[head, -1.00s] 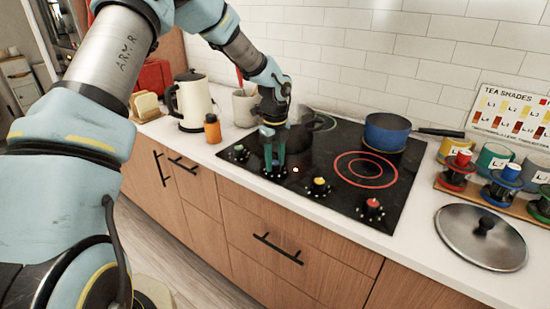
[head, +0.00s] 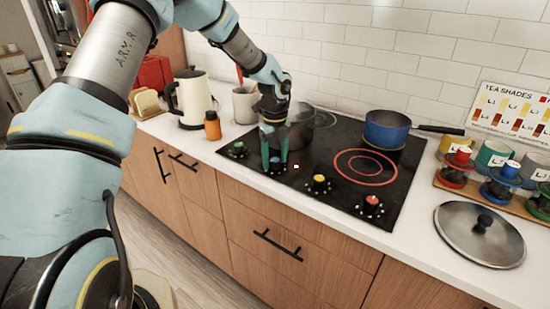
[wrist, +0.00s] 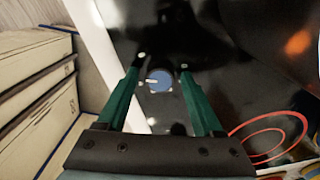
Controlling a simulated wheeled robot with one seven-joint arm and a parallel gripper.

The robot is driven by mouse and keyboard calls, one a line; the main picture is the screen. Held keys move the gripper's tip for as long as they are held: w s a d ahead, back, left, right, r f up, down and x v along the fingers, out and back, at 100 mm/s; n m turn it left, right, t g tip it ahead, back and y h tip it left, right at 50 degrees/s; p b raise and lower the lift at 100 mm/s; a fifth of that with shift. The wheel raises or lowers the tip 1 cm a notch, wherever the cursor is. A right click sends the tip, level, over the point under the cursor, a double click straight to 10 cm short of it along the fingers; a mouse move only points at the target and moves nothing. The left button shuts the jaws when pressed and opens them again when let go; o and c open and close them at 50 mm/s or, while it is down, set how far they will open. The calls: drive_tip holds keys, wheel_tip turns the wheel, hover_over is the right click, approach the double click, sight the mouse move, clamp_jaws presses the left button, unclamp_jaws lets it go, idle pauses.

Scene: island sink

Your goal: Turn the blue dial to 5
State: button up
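The blue dial (wrist: 158,82) sits on the black cooktop near its front edge. In the wrist view its white mark points left; the numbers around it cannot be read. In the head view the dial (head: 275,161) shows small and partly hidden. My gripper (wrist: 162,65) is open, pointing down, with one green finger on each side of the dial and gaps between them and it. In the head view my gripper (head: 275,165) is over the cooktop's front left part.
Green (head: 239,149), yellow (head: 319,181) and red (head: 371,203) dials line the cooktop (head: 330,205) front. A dark pot (head: 299,127) stands behind my gripper, a blue pan (head: 387,129) at the back right. A lid (head: 480,236) lies on the right counter.

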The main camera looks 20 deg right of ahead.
sight(274, 160)
wheel_tip(274, 160, up, 11)
drive_tip(key=b, duration=0.3)
idle(0.5)
drive_tip(key=shift+f, duration=0.1)
